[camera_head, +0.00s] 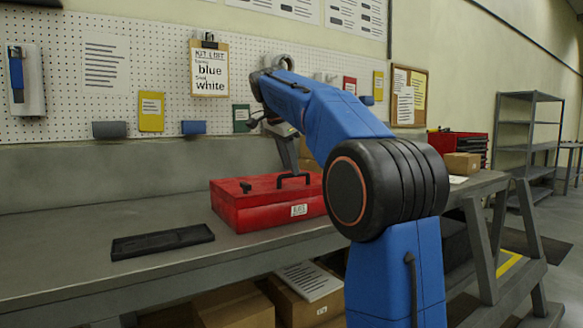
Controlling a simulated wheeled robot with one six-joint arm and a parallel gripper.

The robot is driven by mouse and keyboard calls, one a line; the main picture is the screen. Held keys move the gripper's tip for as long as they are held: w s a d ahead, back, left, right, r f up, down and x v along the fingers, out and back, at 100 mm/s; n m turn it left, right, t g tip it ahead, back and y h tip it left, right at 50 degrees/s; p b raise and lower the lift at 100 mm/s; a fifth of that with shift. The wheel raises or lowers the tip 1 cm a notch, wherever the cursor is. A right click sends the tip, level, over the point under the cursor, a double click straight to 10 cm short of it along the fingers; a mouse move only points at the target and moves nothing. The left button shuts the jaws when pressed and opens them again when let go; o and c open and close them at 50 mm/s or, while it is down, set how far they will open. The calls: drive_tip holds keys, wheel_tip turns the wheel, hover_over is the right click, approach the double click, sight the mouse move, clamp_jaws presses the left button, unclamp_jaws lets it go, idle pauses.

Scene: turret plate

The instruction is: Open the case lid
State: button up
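A red case (269,213) with a white label on its front sits on the grey workbench, with its lid (262,187) shut. A dark handle stands on the lid, and a small dark knob or latch shows near its left end. My blue arm rises in front of the case's right side and hides that end.
A flat black tray (162,242) lies on the workbench (60,262) left of the case. Cardboard boxes (236,308) sit below the bench. Bench space left of the tray is clear.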

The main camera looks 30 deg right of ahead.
drive_tip(key=shift+w+d+f, duration=0.1)
drive_tip(key=shift+d+f, duration=0.15)
drive_tip(key=shift+f, duration=0.4)
drive_tip(key=shift+c, duration=0.3)
clamp_jaws()
drive_tip(key=shift+r, duration=0.1)
